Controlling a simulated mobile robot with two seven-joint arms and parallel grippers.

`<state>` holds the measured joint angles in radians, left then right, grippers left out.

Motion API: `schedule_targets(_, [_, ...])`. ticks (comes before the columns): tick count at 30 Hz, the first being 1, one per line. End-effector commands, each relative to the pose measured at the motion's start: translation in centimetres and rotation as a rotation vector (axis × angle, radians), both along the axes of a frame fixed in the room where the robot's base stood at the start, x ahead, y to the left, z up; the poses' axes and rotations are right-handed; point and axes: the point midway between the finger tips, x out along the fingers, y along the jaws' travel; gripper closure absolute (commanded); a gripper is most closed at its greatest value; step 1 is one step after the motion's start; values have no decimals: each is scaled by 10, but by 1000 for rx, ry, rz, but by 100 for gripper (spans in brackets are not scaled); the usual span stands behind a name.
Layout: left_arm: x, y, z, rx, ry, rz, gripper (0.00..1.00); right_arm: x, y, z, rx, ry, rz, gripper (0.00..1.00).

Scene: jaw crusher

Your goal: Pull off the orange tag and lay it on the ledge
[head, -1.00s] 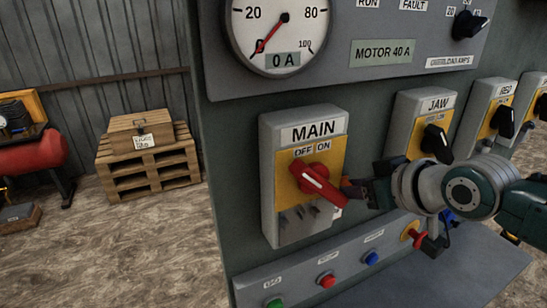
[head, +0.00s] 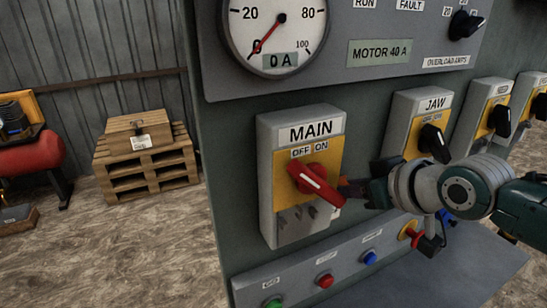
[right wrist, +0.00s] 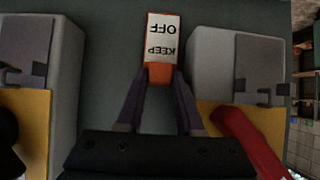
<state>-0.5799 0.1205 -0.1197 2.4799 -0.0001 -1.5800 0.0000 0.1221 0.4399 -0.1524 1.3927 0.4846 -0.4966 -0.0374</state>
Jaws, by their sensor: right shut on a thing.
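The orange tag with a white KEEP OFF label (right wrist: 161,40) shows in the right wrist view, its text upside down. My right gripper (right wrist: 160,78) is shut on its orange end, and the label sticks out beyond the fingertips. In the head view my right gripper (head: 352,190) is beside the red MAIN handle (head: 316,184), between the MAIN box and the JAW box. There the tag is mostly hidden, and I cannot tell whether it touches anything else. The grey ledge (head: 455,272) juts out low at the right. My left gripper is not in view.
The MAIN switch box (head: 265,190) and JAW switch box (head: 405,105) flank the gripper. Below is a strip with coloured buttons (head: 326,281) and a red-knobbed part on yellow (head: 412,235). A wooden pallet (head: 150,175) stands far left. The ledge's visible part looks clear.

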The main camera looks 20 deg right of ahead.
Motion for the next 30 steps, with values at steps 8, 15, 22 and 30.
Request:
schedule_targets(8, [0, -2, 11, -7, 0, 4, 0, -12, -1, 2, 0, 2, 0, 100])
schedule_targets(15, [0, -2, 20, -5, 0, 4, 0, -25, -2, 2, 0, 1, 0, 100])
schedule_targets(22, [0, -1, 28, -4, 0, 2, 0, -37, -3, 2, 0, 0, 0, 100])
schedule_targets(30, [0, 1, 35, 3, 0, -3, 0, -49, -4, 1, 0, 0, 0, 100])
